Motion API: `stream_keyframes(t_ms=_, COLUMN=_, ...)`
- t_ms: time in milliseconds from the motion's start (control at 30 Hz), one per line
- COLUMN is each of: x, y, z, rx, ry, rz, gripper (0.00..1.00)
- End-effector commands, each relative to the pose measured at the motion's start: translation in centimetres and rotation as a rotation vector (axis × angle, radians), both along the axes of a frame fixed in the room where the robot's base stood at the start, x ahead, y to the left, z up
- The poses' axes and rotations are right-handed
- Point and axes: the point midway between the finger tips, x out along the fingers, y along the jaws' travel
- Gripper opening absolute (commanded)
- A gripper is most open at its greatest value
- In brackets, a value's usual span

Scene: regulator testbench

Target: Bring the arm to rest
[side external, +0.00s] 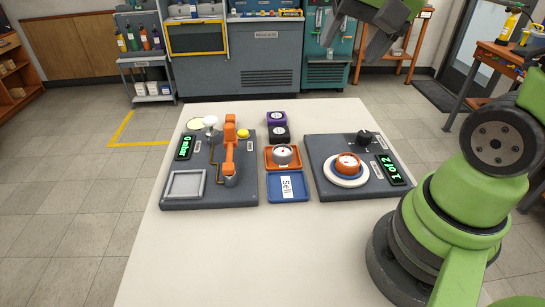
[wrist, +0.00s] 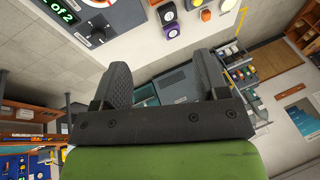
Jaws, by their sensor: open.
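My gripper (side external: 358,32) is high at the top of the side view, beyond the table's far edge and well above it. Part of it is cut off by the frame. In the wrist view my gripper (wrist: 160,78) has its two dark fingers spread apart with nothing between them. It touches nothing. My green arm stands at the right of the table.
The table front is clear.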

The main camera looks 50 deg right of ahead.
Motion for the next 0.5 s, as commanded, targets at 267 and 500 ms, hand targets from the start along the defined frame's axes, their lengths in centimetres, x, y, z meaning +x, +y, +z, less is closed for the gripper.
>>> stream_keyframes(t_ms=267, x=-5.7, y=6.6, z=2.5, rx=-0.07, ry=-0.209, rz=0.412, gripper=0.67)
stream_keyframes(t_ms=500, x=-7.3, y=7.7, z=2.5, rx=-0.087, ry=-0.262, rz=0.516, gripper=0.67)
